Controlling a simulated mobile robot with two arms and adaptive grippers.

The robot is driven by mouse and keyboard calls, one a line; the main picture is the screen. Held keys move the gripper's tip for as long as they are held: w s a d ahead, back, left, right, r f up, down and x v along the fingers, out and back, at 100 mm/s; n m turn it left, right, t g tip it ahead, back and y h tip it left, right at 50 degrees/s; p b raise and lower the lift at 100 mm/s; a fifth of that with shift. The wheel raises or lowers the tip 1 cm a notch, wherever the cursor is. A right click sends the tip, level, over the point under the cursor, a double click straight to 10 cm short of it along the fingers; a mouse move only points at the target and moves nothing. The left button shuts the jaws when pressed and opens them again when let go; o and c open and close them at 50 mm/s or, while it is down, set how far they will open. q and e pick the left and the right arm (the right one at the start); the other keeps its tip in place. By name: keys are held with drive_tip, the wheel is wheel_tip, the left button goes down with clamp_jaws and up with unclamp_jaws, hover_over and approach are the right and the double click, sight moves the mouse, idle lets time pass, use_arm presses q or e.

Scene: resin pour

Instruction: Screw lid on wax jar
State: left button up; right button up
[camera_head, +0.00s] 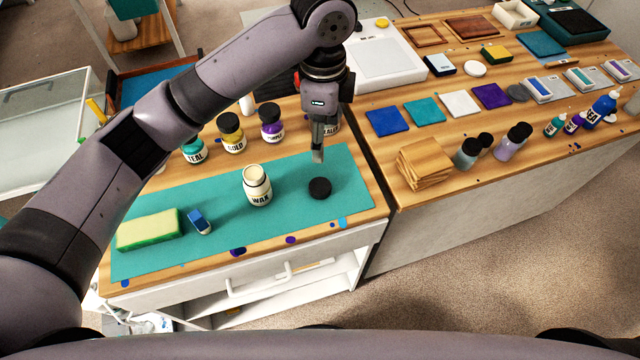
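The wax jar (257,188) stands upright and open on the teal mat (185,237), its pale contents showing at the mouth and a "WAX" label on its front. A black round lid (320,188) lies flat on the mat to the right of the jar, apart from it. My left gripper (318,158) points down just above and behind the lid in the picture, not visibly touching it. Its fingers show edge-on, so their opening is hidden. Nothing shows held in it. My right gripper is out of view.
A green-yellow sponge (147,231) and a blue-white block (199,221) lie left of the jar. Teal, gold and purple pigment jars (231,133) stand behind it, one more partly behind my gripper. Wooden squares (425,168) and dark-lidded jars (467,153) stand on the right table.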

use_arm(q)
drive_tip(key=p, duration=0.2)
hover_over(320, 186)
wheel_tip(320, 186, down, 12)
drive_tip(key=shift+d+f, duration=0.1)
drive_tip(key=shift+d, duration=0.05)
drive_tip(key=shift+s, duration=0.1)
drive_tip(key=shift+f, duration=0.35)
drive_tip(key=f, duration=0.1)
drive_tip(key=f+p, duration=0.1)
drive_tip(key=f, duration=0.1)
drive_tip(key=shift+a+f, duration=0.25)
drive_tip(key=shift+f, duration=0.5)
drive_tip(key=shift+c, duration=0.5)
drive_tip(key=c, duration=0.7)
drive_tip(key=shift+r, duration=0.1)
drive_tip(key=shift+c, duration=0.3)
wheel_tip(320, 186, up, 20)
drive_tip(key=b, duration=0.1)
drive_tip(key=shift+b, duration=0.4)
